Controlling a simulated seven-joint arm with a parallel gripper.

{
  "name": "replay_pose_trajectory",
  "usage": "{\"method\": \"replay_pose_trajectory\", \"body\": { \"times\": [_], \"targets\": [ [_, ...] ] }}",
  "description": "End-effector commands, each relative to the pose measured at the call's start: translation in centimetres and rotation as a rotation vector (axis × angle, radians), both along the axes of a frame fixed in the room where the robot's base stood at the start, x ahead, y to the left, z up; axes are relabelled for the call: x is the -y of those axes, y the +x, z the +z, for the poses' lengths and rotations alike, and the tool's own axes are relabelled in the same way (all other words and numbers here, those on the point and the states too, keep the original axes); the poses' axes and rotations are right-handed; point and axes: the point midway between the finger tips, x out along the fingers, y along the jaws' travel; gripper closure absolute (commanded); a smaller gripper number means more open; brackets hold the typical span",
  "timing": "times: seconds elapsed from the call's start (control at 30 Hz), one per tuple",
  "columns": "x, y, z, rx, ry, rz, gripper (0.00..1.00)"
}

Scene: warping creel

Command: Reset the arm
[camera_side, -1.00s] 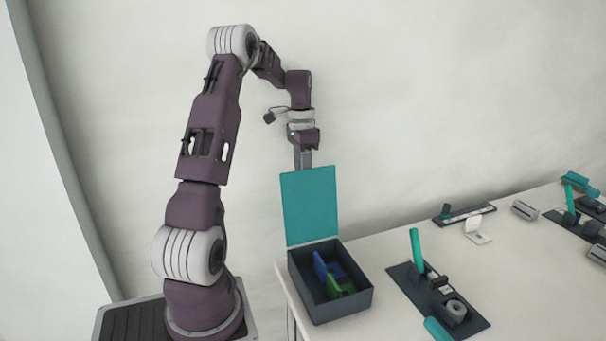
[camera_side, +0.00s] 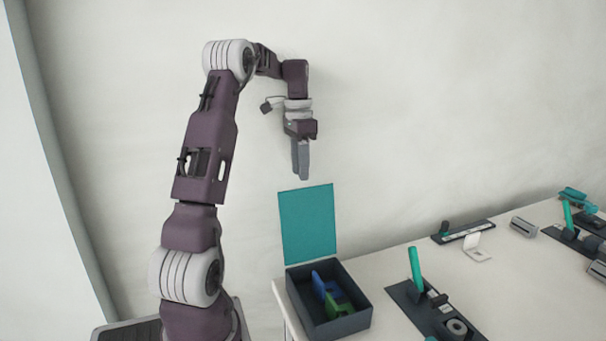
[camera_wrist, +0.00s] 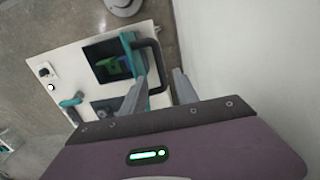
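My gripper (camera_side: 301,172) hangs fingers down above the top edge of the raised teal lid (camera_side: 308,225) in the side view. In the wrist view my gripper's two fingers (camera_wrist: 158,90) stand apart with nothing between them. The dark box (camera_side: 343,326) under the lid stands at the table's left corner, open. It holds a blue piece (camera_side: 320,286) and a green piece (camera_side: 338,308). The box also shows below my gripper in the wrist view (camera_wrist: 90,50), where it is small and partly hidden by the lid.
The white table (camera_side: 390,265) carries a dark fixture plate (camera_side: 410,296) with a teal handle (camera_side: 416,268) right of the box. A dark tray (camera_side: 463,231), a white bracket (camera_side: 478,250) and a grey block (camera_side: 523,227) lie farther back. The air around my gripper is clear.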

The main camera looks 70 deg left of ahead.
Motion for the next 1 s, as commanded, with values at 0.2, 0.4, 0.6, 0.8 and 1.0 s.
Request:
{"method": "replay_pose_trajectory", "body": {
  "times": [0.2, 0.4, 0.6, 0.8, 1.0],
  "targets": [
    [0.9, 0.4, 0.6, 0.004, 0.010, -0.003, 0.64],
    [15.1, 1.6, 6.6, 0.097, 0.132, -0.022, 0.64],
    [30.7, -6.2, 7.9, 0.321, 0.169, -0.008, 0.64],
    [36.1, -13.2, 4.9, 0.471, 0.092, 0.012, 0.64],
    [36.7, -14.4, 4.0, 0.493, 0.069, 0.020, 0.64]
  ]
}}
